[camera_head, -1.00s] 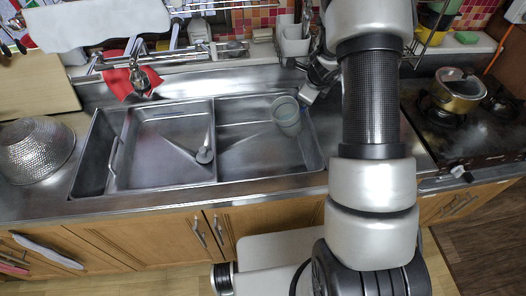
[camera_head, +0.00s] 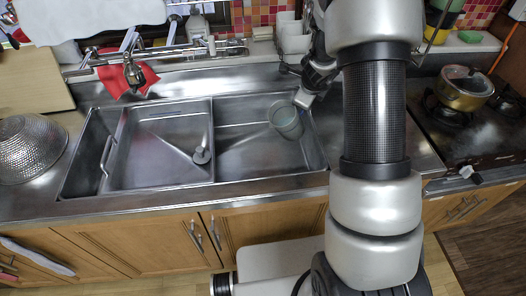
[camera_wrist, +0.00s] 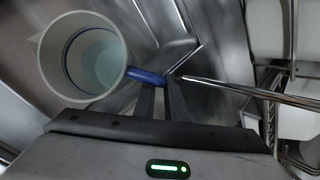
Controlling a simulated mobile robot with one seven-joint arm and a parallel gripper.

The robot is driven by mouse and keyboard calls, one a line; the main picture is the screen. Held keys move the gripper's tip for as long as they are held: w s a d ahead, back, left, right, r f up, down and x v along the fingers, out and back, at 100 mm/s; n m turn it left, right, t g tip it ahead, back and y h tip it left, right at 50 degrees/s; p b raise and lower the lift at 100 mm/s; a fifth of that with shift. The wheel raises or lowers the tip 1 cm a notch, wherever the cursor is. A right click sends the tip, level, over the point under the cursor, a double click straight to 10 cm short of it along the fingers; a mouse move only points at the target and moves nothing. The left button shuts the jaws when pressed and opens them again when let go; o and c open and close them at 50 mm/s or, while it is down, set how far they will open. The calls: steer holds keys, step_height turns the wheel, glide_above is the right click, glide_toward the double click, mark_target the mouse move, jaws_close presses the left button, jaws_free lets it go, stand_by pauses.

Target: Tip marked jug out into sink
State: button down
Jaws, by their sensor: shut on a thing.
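The jug (camera_head: 287,121) is a pale grey cup with a blue handle, seen over the right basin of the steel sink (camera_head: 250,183). In the wrist view the jug (camera_wrist: 48,62) shows its round open mouth, a dark blue line around the inside and a pale bluish bottom or liquid; I cannot tell which. A pointed spout is at its left. My gripper (camera_wrist: 158,88) is shut on the blue handle (camera_wrist: 147,77). In the head view my gripper (camera_head: 303,98) is at the jug's right side. Any tilt of the jug is hard to judge.
A faucet (camera_head: 133,74) and red cloth (camera_head: 112,73) are behind the left basin. A metal colander (camera_head: 28,150) stands left of the sink. A lidded pot (camera_head: 463,92) sits on the stove at right.

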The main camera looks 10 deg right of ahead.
steer(key=shift+s+a+f+t+h+b, duration=0.3)
steer(key=shift+a+f+t+b, duration=0.15)
steer(key=shift+b, duration=1.2)
steer(key=shift+s+a+f+t+h+b, duration=0.2)
steer(key=shift+s+a+t+h+b, duration=0.25)
steer(key=shift+b, duration=1.4)
steer(key=shift+a+n+h+b, duration=0.3)
steer(key=shift+a+b, duration=0.1)
steer(key=shift+b, duration=0.25)
